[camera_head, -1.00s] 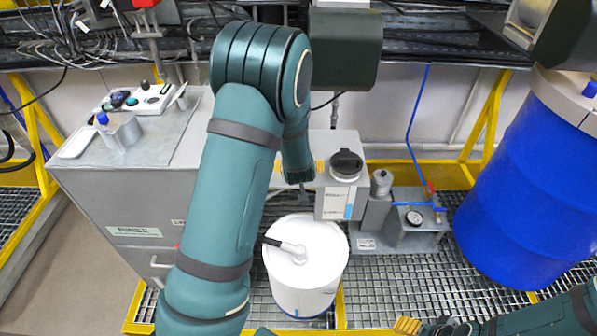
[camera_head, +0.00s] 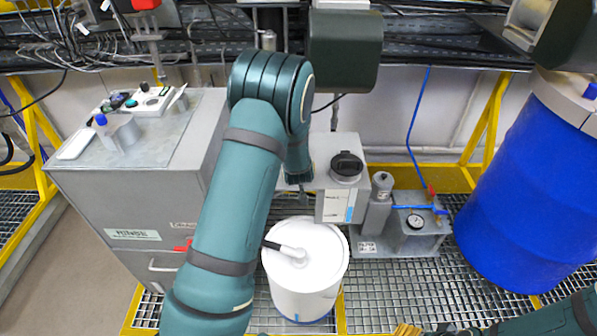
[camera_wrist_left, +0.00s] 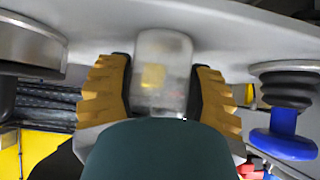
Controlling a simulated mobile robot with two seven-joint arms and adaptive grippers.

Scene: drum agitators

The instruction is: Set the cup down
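A clear, translucent cup (camera_wrist_left: 163,75) stands between the yellow fingers of my left gripper (camera_wrist_left: 163,95) in the left wrist view. The fingers close on it from both sides, and a yellow patch shows through its wall. A dark green part of my own arm covers the lower middle of that view. In the head view my left arm reaches in from the lower left and hides the cup and fingers. My right gripper (camera_head: 408,330) shows only as a yellow finger tip at the bottom edge; whether it is open cannot be seen.
A grey cabinet (camera_head: 135,200) with a small bottle (camera_head: 118,132) on top stands at the left. A white drum (camera_head: 300,290) stands on the grating (camera_head: 400,290) beside my left arm. A large blue drum (camera_head: 520,190) stands at the right. A grey pump unit (camera_head: 410,232) lies between them.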

